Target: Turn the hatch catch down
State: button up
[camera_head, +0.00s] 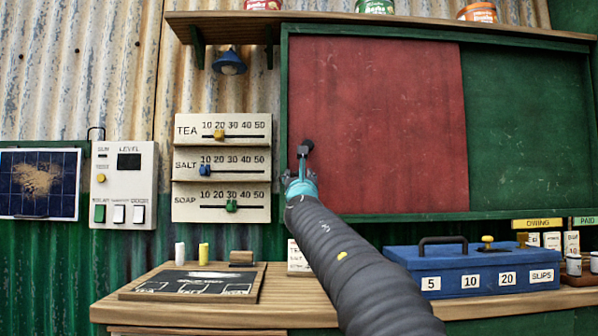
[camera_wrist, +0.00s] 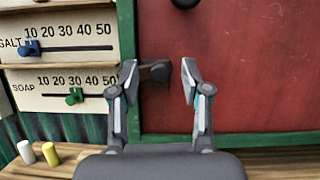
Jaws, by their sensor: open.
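The hatch catch (camera_wrist: 155,72) is a small dark block in the wrist view. It lies sideways, reaching from the green frame post onto the lower left part of the red hatch panel (camera_head: 385,120). My gripper (camera_wrist: 158,68) is open, with one finger on each side of the catch. A gap shows between the catch and the right finger; the left finger is close to its left end, and I cannot tell if they touch. In the head view my gripper (camera_head: 302,172) largely hides the catch. A black round knob (camera_wrist: 185,3) shows above the catch on the red panel.
Left of the hatch are tea, salt and soap slider boards (camera_head: 222,167). Below are a wooden counter (camera_head: 105,308), a chalk slate (camera_head: 195,284) and a blue cash box (camera_head: 468,262). A shelf (camera_head: 380,28) with tins runs above. The red panel's face is mostly clear.

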grip_shut()
jog(key=shift+w+f+m+h, duration=0.15)
jog(key=shift+m+h, duration=0.25)
jog(key=shift+m, duration=0.4)
jog(key=shift+s+f+m+h, duration=0.1)
jog(key=shift+f+m+h, duration=0.25)
jog(key=shift+m, duration=0.45)
jog(key=shift+w+f+m+h, duration=0.1)
jog(key=shift+m+h, duration=0.35)
jog(key=shift+m, duration=0.35)
grip_release()
jog(key=v, duration=1.2)
jog(key=shift+r, duration=0.1)
